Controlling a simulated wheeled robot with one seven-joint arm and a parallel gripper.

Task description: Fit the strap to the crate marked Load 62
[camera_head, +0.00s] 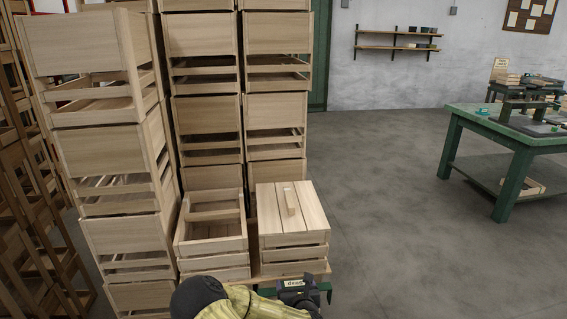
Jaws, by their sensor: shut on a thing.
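My gripper (304,297) shows as a dark shape at the bottom edge, at the end of my arm. It is shut on a green piece, seemingly the strap (328,290), whose right end bends down. The fingertips are mostly hidden. A pale wooden crate (293,254) with a slatted lid (268,205) stands just beyond the gripper, apart from it in the picture. A short wooden bar (291,201) lies on the lid. A small label near the gripper is only partly readable. I cannot read Load 62 on any crate.
An open, empty-looking crate (212,259) stands left of the lidded one. Tall stacks of crates (98,143) rise behind and to the left. A green workbench (486,130) with tools stands at the right. The grey floor (400,230) between is clear.

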